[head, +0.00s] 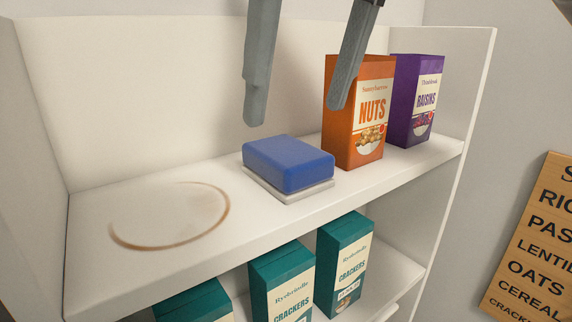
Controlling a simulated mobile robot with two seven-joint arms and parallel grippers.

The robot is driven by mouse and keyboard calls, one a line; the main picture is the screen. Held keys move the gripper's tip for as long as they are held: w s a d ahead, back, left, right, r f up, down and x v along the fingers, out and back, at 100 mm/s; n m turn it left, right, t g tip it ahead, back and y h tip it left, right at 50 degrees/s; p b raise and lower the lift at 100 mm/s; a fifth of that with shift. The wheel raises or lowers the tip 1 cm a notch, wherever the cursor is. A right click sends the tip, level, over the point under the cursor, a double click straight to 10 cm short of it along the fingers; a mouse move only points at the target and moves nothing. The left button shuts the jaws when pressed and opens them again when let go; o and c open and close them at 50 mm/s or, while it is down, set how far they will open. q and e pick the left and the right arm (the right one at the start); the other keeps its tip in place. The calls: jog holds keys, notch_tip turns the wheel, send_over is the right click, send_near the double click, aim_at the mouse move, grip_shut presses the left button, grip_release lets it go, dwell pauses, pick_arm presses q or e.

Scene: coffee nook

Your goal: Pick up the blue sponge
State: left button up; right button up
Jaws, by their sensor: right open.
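The blue sponge (288,164) lies flat on a thin pale square base (290,190) on the upper shelf, in the middle of the head view. My right gripper (298,115) comes in from the top with its two grey fingers spread wide and nothing between them. The left finger's tip is just above and behind the sponge's left side. The right finger's tip is above and to the right, in front of the orange nuts box. The gripper appears apart from the sponge. My left gripper does not show.
The orange nuts box (359,125) and the purple raisins box (412,100) stand to the right of the sponge. A brown ring stain (170,240) marks the bare shelf (95,215) on the left. Several teal cracker boxes (283,280) stand on the shelf below. A wooden sign (535,240) hangs at right.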

jog(key=shift+w+a+f, duration=0.1)
jog(key=shift+a+f, duration=0.05)
jog(key=shift+f, duration=0.35)
jog(key=p+x, duration=0.1)
jog(key=x, duration=0.3)
jog(key=shift+w+a+f, duration=0.1)
jog(key=shift+f, duration=0.15)
jog(key=shift+c, duration=0.7)
jog(key=c, duration=1.1)
jog(key=shift+r, duration=0.1)
notch_tip(320, 180, up, 12)
jog(key=p, duration=0.1)
notch_tip(320, 180, up, 8)
jog(key=p, duration=0.4)
send_over(286, 148)
jog(key=shift+s, duration=0.2)
